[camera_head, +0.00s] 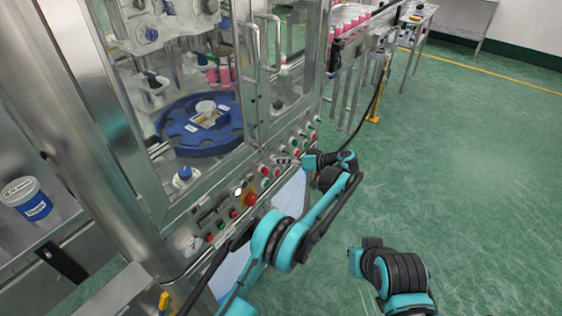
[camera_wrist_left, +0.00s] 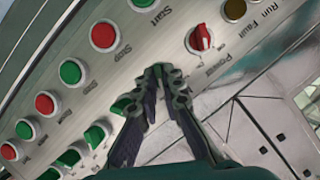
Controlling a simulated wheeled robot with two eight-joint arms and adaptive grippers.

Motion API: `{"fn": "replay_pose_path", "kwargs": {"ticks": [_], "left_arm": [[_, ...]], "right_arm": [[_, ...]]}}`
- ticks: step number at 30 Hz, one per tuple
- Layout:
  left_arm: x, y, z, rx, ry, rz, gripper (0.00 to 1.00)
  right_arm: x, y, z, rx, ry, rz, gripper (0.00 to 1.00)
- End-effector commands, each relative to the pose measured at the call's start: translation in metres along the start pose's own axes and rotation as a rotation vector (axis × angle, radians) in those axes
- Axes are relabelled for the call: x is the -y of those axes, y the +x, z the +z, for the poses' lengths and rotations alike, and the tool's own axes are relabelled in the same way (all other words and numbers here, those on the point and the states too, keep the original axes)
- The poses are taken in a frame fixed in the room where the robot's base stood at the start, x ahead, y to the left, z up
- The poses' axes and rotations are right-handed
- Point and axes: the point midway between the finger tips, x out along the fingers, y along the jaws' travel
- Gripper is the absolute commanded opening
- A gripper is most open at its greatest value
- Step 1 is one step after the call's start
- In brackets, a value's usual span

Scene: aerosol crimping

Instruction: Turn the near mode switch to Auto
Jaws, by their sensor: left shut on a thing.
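The control panel (camera_head: 222,205) on the front of the machine carries rows of buttons and switches. My left gripper (camera_head: 294,160) reaches it from the right, at the panel's far half. In the left wrist view the two fingers (camera_wrist_left: 162,76) are closed together at their tips on the panel, at the upper end of a row of green selector knobs (camera_wrist_left: 95,135). The knob between the tips is hidden, so its setting and label cannot be read. One green knob (camera_wrist_left: 121,105) shows just left of the fingers.
A red Power switch (camera_wrist_left: 202,40) sits right of the fingertips, and red Stop (camera_wrist_left: 103,36) and green push buttons lie left. A red emergency knob (camera_head: 251,199) is nearer on the panel. A blue turntable (camera_head: 172,130) stands behind glass. The green floor at right is clear.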

Motion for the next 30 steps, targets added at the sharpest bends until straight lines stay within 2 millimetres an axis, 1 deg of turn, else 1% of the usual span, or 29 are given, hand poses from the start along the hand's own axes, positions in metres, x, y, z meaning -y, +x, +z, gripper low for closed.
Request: {"fn": "replay_pose_path", "kwargs": {"ticks": [4,5,6,7,17,20,23,30], "left_arm": [[0.0,0.0,0.0,-0.001,0.001,0.001,0.0],[0.0,0.0,0.0,-0.001,0.001,0.001,0.15],[0.0,0.0,0.0,-0.001,0.001,0.001,0.26],[0.0,0.0,0.0,-0.001,0.001,0.001,0.28],[0.0,-0.003,0.0,-0.001,0.0,0.001,0.28],[-0.001,-0.013,0.0,-0.001,0.0,0.002,0.28],[-0.001,-0.032,0.0,-0.002,0.001,0.003,0.28],[-0.001,-0.084,0.0,-0.002,0.0,0.003,0.28]], "right_arm": [[0.0,0.0,0.0,0.0,0.0,0.0,0.0],[0.0,0.0,0.0,0.0,0.0,0.0,0.0],[0.0,0.0,0.0,0.0,0.0,0.0,0.0],[0.0,0.0,0.0,0.0,0.0,0.0,0.0],[0.0,0.0,0.0,0.0,0.0,0.0,0.0],[0.0,0.0,0.0,0.0,0.0,0.0,0.0],[0.0,0.0,0.0,0.0,0.0,0.0,0.0],[0.0,0.0,0.0,0.0,0.0,0.0,0.0]]}}
